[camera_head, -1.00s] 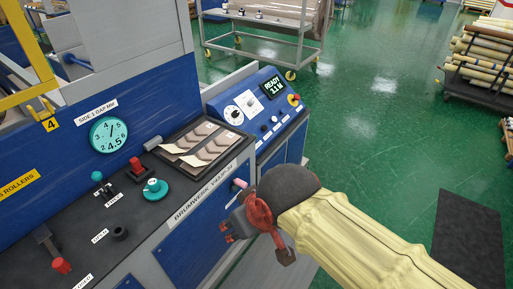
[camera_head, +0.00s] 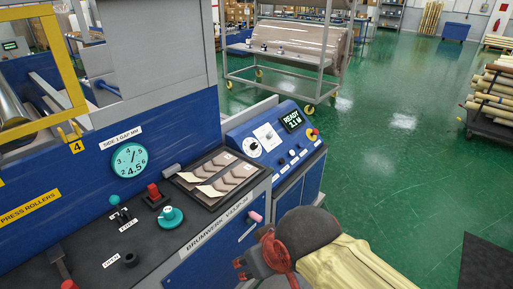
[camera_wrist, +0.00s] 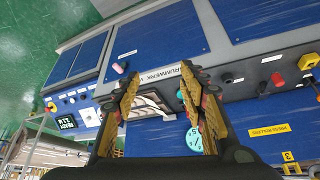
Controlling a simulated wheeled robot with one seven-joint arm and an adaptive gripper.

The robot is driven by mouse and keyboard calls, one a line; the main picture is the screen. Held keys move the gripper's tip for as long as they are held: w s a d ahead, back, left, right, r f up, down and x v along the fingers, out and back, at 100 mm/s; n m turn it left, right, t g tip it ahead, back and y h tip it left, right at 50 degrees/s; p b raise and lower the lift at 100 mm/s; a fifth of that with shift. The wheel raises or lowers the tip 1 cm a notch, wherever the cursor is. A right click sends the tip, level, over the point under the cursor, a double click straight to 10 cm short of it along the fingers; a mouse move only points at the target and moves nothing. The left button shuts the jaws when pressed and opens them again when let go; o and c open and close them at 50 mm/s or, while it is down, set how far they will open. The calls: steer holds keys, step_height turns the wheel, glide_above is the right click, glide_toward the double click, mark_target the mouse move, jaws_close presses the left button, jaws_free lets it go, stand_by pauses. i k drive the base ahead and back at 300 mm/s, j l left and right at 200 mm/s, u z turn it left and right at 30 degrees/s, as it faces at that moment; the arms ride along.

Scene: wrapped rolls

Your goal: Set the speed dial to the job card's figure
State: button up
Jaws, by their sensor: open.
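The speed console (camera_head: 238,134) is blue and stands at the right end of the machine. A round white dial with a dark knob (camera_head: 252,147) is on its sloped face. A small white card (camera_head: 267,137) is to the dial's right, its figure too small to read. A lit display (camera_head: 292,120) reads READY above a small figure. My gripper (camera_head: 242,268) is low in the head view, in front of the machine and apart from the console. In the wrist view my gripper (camera_wrist: 160,78) is open and empty, with the console's display (camera_wrist: 67,122) at left.
A wheeled rack (camera_head: 310,66) stands behind.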

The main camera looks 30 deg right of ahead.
mark_target(254, 145)
steer(key=u, duration=2.05)
steer(key=z, duration=3.05)
steer(key=i+l, duration=0.1)
steer(key=i, duration=0.35)
steer(key=i+l, duration=0.15)
steer(key=i, duration=0.3)
steer(key=z, duration=0.05)
